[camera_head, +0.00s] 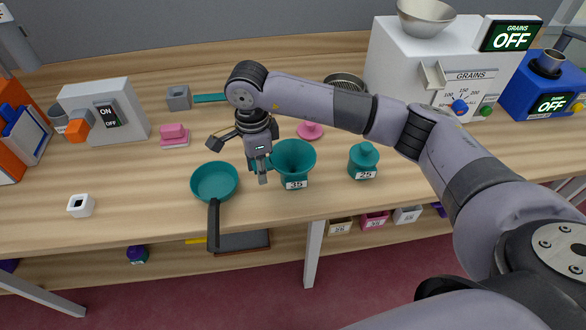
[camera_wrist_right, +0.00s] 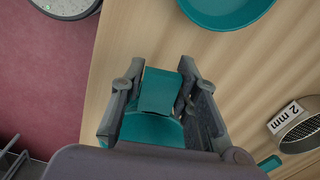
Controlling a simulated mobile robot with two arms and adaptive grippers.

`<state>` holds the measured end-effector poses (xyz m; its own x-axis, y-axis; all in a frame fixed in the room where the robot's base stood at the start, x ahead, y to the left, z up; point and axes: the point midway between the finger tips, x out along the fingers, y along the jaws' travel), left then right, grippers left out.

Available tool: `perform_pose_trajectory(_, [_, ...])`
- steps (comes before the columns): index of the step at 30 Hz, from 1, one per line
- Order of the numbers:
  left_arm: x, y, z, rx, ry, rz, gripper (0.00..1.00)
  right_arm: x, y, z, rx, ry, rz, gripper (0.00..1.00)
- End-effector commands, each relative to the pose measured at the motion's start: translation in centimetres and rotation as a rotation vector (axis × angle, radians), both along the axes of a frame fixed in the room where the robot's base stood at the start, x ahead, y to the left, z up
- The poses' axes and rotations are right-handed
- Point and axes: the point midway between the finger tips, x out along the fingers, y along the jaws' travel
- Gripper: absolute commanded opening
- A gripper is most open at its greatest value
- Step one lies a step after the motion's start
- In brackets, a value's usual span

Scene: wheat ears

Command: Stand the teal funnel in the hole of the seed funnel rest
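The teal funnel (camera_head: 300,155), wide mouth up with a "35" label in front, stands on the wooden table near the middle. My right gripper (camera_head: 262,175) is at its left side, low over the table. In the right wrist view a flat teal tab (camera_wrist_right: 160,90) lies between the fingers of the right gripper (camera_wrist_right: 161,75), with a rounded teal body behind it. Whether the fingers press on the tab is unclear. Which is the seed funnel rest is unclear. My left gripper is not in view.
A teal pan (camera_head: 214,180) with a black handle lies left of the gripper. A teal vessel labelled "25" (camera_head: 363,160) stands right of the funnel. Pink items (camera_head: 173,135) and a switch box (camera_head: 105,110) are farther left. Table between pan and white block is clear.

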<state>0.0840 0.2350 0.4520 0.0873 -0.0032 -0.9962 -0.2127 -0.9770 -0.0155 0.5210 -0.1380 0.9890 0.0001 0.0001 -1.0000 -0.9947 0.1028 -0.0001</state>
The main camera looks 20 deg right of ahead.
Motion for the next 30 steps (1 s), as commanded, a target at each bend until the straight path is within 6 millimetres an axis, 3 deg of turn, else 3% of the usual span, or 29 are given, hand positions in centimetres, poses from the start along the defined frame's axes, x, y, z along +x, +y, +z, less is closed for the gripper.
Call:
perform_pose_trajectory(12, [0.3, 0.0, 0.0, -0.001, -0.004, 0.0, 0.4, 0.0, 0.0, 0.0, 0.0, 0.0, 0.0, 0.0])
perform_pose_trajectory(23, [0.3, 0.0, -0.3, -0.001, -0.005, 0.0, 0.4, 0.1, 0.0, 0.9, 0.002, -0.002, 0.0, 0.0])
perform_pose_trajectory(30, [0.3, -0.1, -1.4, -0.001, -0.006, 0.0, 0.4, 0.2, 0.0, 4.5, 0.001, -0.006, 0.0, 0.0])
